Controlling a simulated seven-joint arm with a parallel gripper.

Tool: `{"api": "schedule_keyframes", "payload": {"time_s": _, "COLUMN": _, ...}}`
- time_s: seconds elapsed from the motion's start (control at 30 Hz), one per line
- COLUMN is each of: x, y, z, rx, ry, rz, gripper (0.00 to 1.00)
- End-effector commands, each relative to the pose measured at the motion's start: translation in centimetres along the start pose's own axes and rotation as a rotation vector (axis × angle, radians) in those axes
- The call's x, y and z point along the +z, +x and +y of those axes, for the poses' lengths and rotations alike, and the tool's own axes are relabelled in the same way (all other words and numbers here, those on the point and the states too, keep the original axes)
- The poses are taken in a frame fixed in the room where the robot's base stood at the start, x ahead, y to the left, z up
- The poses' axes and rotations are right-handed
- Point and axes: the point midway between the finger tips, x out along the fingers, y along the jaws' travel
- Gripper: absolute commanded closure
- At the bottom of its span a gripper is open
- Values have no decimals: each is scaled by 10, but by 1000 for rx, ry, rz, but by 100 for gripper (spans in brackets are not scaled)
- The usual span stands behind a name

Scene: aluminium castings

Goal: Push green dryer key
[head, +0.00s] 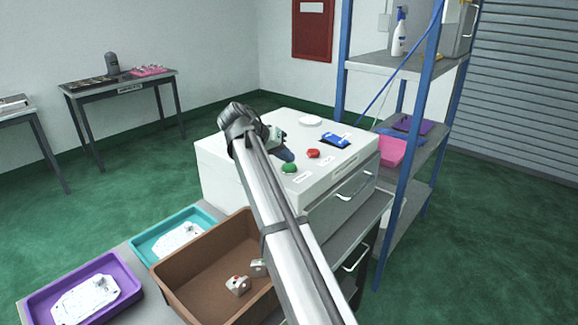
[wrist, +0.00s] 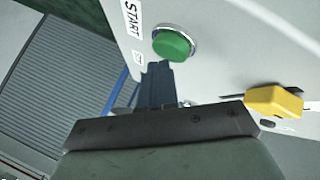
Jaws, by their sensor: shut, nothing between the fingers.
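The green dryer key (head: 290,168) is a round green button on top of the white dryer box (head: 222,166). In the wrist view the green key (wrist: 172,43) sits in a silver ring beside the label START. My gripper (head: 288,155) is shut and empty, low over the dryer top and just behind the green key in the head view. In the wrist view my gripper's fingertips (wrist: 157,70) lie right at the key's lower edge. I cannot tell whether they touch it.
A red button (head: 313,153) and a blue item (head: 335,141) lie to the right on the dryer top. A yellow switch (wrist: 275,101) is near the gripper in the wrist view. A brown crate (head: 190,262) with castings stands in front. A blue-posted shelf (head: 425,110) stands right.

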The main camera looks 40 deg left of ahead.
Motion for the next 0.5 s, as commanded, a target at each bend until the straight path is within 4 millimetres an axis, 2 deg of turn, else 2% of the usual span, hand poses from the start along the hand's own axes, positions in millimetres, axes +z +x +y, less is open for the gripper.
{"api": "schedule_keyframes", "payload": {"time_s": 0.5, "x": 3, "y": 4, "z": -2, "rx": 0, "ry": 0, "rz": 0, "gripper": 100}}
